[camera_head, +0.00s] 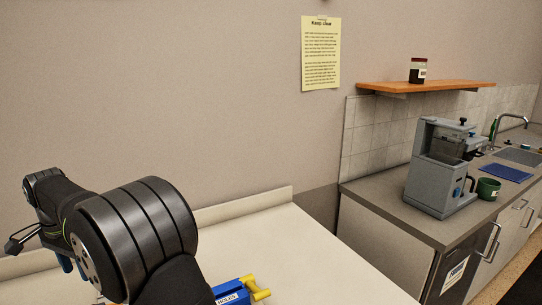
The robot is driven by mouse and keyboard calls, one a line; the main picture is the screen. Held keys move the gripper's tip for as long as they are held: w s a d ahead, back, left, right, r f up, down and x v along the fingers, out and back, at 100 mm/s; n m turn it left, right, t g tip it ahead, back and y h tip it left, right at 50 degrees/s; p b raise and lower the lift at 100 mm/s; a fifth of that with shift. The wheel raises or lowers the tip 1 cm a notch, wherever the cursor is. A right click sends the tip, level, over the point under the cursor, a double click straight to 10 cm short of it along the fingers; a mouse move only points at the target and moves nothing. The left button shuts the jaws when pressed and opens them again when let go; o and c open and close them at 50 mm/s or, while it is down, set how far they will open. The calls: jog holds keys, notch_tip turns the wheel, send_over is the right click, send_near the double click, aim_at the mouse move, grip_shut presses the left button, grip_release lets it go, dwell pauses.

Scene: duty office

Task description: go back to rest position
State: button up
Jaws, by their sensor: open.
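My dark arm fills the lower left of the head view, with a large ribbed joint in front. Its far end bends over the left end of the pale table (320,262). My gripper (67,264) is mostly hidden behind the arm; only small blue parts show below the wrist, seemingly its fingers. I see nothing held there, though the arm hides much of that spot.
The table's right part is clear. At right, a counter (395,217) carries a grey coffee machine (435,185), a green mug (488,189) and a blue mat (506,173). A shelf (440,86) holds a jar (418,72).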

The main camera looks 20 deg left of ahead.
notch_tip(320, 180, down, 13)
jog(key=shift+r, duration=0.1)
dwell(0.3)
notch_tip(320, 180, up, 17)
notch_tip(320, 180, down, 18)
jog(key=shift+r, duration=0.25)
jog(key=shift+r+n, duration=0.25)
jog(key=shift+n, duration=0.65)
jog(key=n, duration=1.1)
jog(key=shift+n, duration=2.2)
